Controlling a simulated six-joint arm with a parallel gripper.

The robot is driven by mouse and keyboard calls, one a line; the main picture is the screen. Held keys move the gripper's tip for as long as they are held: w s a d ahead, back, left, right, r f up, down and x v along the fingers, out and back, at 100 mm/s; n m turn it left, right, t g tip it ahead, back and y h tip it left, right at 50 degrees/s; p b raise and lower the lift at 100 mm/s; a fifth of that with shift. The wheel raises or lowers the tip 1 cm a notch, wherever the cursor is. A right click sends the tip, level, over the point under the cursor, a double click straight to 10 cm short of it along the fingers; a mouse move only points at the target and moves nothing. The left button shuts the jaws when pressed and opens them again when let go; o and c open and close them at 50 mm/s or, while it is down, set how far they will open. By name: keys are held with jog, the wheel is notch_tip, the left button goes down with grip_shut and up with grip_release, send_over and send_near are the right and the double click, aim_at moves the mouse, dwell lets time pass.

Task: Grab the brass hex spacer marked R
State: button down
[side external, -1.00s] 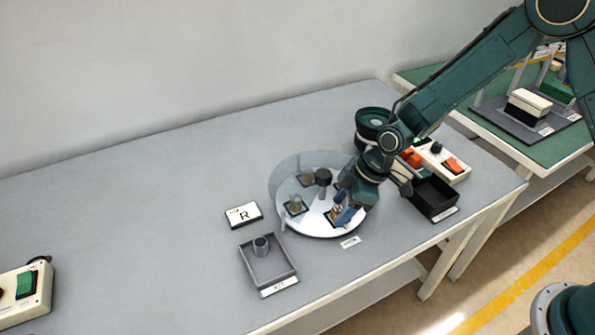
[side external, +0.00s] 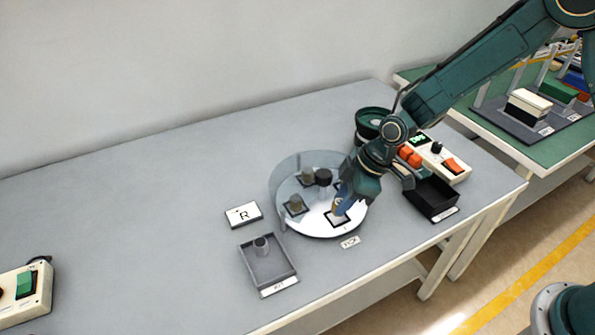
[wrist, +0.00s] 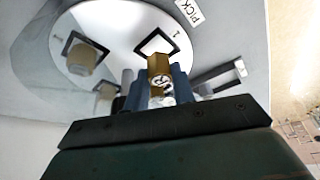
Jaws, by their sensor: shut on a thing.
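My gripper (wrist: 161,88) is shut on a brass hex spacer (wrist: 158,66), held between its two blue fingers. A pale patch with a dark mark shows on the spacer; I cannot read it surely. In the side view my gripper (side external: 343,203) is over the front right of the white round plate (side external: 318,228), with the spacer (side external: 338,208) above a black-framed square (side external: 338,220). That square looks empty in the wrist view (wrist: 157,43). Other dull tan parts stand on the plate, one at the front left (side external: 296,202) and one behind it (side external: 307,177).
Left are a card marked R (side external: 243,215) and a grey tray (side external: 285,270) holding a grey cylinder. Right are a black bin (side external: 432,198) and a control box (side external: 450,165).

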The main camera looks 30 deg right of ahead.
notch_tip(320, 180, up, 18)
dwell(0.5)
dwell(0.5)
